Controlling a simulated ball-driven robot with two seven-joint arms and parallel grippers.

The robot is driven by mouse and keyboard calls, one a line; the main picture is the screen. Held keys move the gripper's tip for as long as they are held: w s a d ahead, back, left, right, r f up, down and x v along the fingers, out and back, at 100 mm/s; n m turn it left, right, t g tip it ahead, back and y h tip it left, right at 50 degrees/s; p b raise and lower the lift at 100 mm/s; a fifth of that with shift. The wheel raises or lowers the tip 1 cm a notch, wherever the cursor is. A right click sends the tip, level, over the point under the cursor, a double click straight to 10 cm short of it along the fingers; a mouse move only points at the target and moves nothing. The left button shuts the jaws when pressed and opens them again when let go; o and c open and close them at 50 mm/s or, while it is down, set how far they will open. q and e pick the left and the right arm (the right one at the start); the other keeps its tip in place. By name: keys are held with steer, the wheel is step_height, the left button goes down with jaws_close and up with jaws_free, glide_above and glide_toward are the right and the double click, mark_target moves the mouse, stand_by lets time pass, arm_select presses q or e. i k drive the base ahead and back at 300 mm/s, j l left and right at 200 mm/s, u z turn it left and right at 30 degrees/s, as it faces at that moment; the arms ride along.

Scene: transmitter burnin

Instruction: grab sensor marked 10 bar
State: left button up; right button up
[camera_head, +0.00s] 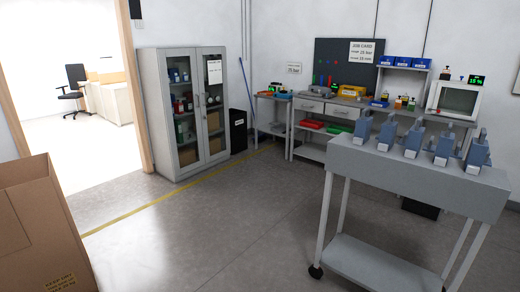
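Several grey-blue sensor-like devices stand in a row on a grey wheeled cart (400,177) at the right. From left to right they are a first device (362,127), a second (387,133), a third (413,139), a fourth (444,148) and a fifth (477,156). All look upright and much alike. No pressure marking on them is legible at this distance, so I cannot tell which is marked 10 bar. Neither of my grippers is in view.
A workbench (328,108) with bins and a job card (362,52) stands at the back. A glass-door cabinet (186,110) is left of it, near an open doorway. A cardboard box (45,225) fills the lower left. The floor (215,225) between box and cart is clear.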

mark_target(359, 99)
steer(key=i+u, duration=0.1)
steer(key=i, duration=1.2)
steer(key=i+l+u, duration=0.1)
steer(key=i, duration=1.25)
steer(key=i+z, duration=0.15)
steer(key=i, duration=0.55)
steer(key=i+z, duration=0.2)
steer(key=i, duration=0.55)
steer(key=i+l+z, duration=0.15)
steer(key=i+z, duration=0.7)
steer(key=i, duration=0.15)
steer(key=i+j+z, duration=0.25)
steer(key=i+z, duration=0.4)
steer(key=i, duration=0.35)
steer(key=i+z, duration=0.25)
steer(key=i, duration=0.35)
steer(key=i+j+z, duration=0.25)
steer(key=i, duration=0.35)
steer(key=i+l+u, duration=0.15)
steer(key=i, duration=0.4)
steer(key=i+l+u, duration=0.15)
steer(key=i+l, duration=0.25)
steer(key=i, duration=0.1)
